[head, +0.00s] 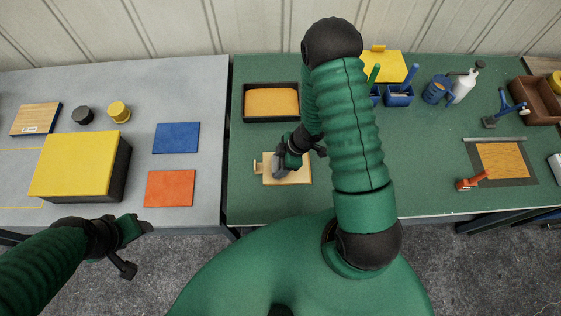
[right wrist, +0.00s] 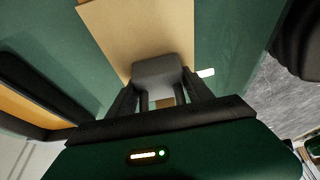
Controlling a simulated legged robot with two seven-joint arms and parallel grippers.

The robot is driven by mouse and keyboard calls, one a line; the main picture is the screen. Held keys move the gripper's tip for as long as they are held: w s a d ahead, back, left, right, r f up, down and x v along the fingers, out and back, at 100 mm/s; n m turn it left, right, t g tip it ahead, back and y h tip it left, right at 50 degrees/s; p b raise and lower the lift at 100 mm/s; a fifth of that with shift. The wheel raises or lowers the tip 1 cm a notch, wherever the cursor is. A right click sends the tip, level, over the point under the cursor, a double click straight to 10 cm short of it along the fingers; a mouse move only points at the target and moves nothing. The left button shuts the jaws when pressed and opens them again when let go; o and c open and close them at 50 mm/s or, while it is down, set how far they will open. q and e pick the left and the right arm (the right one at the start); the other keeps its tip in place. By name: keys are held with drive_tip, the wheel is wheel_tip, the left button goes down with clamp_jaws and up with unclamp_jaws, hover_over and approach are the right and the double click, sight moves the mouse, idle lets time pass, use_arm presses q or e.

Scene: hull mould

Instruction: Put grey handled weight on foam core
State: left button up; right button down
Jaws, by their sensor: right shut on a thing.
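The grey handled weight (head: 278,166) is between the fingers of my right gripper (head: 299,150), which is shut on it. The weight is over the left part of a pale tan board (head: 299,172); in the head view I cannot tell if it touches. In the right wrist view the grey weight (right wrist: 157,75) shows between the two dark fingers, with the tan board (right wrist: 140,30) beyond it. I cannot tell for sure which thing is the foam core; a tan slab (head: 271,101) lies in a black tray behind the board. My left gripper (head: 140,249) is open and empty, in front of the grey table.
The grey table holds a yellow-topped block (head: 80,165), a blue sheet (head: 176,138), an orange sheet (head: 170,188) and two small round weights. Blue cups (head: 398,97), a white bottle (head: 463,87) and a brown box (head: 534,100) stand on the green table's right.

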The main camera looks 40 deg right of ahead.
drive_tip(key=c, duration=0.7)
unclamp_jaws()
drive_tip(key=shift+o, duration=1.3)
drive_tip(key=shift+d, duration=0.1)
drive_tip(key=shift+d+f, duration=0.15)
drive_tip(key=shift+d, duration=0.75)
drive_tip(key=a+r+p+v, duration=0.15)
drive_tip(key=p+v, duration=0.25)
drive_tip(key=v, duration=0.8)
use_arm(q)
wheel_tip(320, 180, up, 4)
drive_tip(key=d, duration=0.2)
use_arm(e)
drive_tip(key=w+d+r+m+t+h, duration=0.2)
drive_tip(key=w+r+m+t+h, duration=0.15)
drive_tip(key=w+r, duration=0.3)
drive_tip(key=s+a+r+m+g, duration=0.3)
drive_tip(key=s+a+r+m, duration=0.5)
drive_tip(key=a, duration=0.3)
use_arm(q)
wheel_tip(320, 180, down, 10)
drive_tip(key=a+b, duration=0.1)
drive_tip(key=b, duration=0.9)
drive_tip(key=shift+a+f, duration=0.15)
drive_tip(key=shift+a, duration=0.1)
use_arm(e)
drive_tip(key=f, duration=1.1)
drive_tip(key=shift+s+d+f, duration=0.2)
drive_tip(key=shift+s+d, duration=0.05)
drive_tip(key=shift+d, duration=0.1)
